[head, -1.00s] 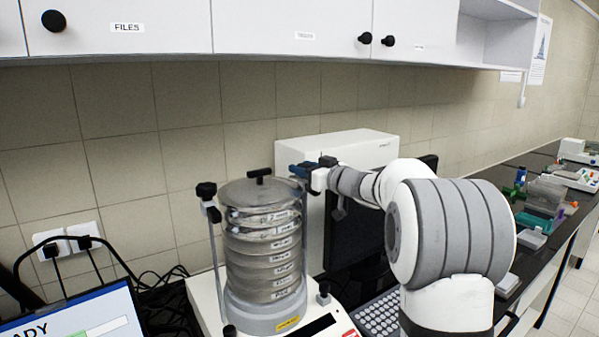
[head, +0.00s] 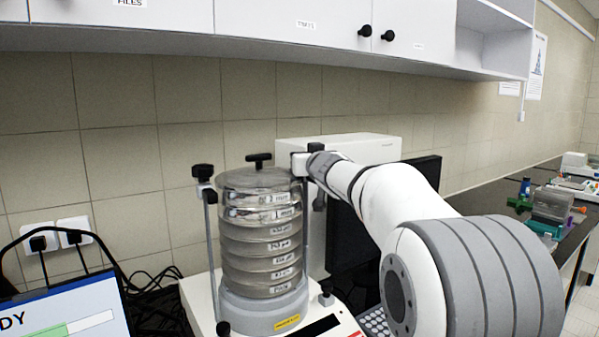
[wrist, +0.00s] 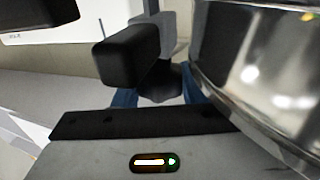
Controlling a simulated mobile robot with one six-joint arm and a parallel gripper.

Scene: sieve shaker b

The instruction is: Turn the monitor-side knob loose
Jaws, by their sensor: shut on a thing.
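The sieve shaker (head: 262,309) carries a stack of round metal sieves under a lid with a black handle (head: 259,159). My gripper (head: 299,166) is at the top of its right-hand rod, on the side of the dark monitor (head: 425,175). The gripper hides most of the knob there in the head view. In the wrist view the black monitor-side knob (wrist: 126,56) stands between my blue fingers (wrist: 158,97), which are shut on it. The shiny sieve rim is close on the right there. The other black knob (head: 203,172) tops the left rod.
A white box-shaped unit (head: 350,146) stands behind the shaker against the tiled wall. White cupboards (head: 290,25) hang above. A laptop screen (head: 60,325) is at lower left, and a keyboard (head: 375,322) lies right of the shaker.

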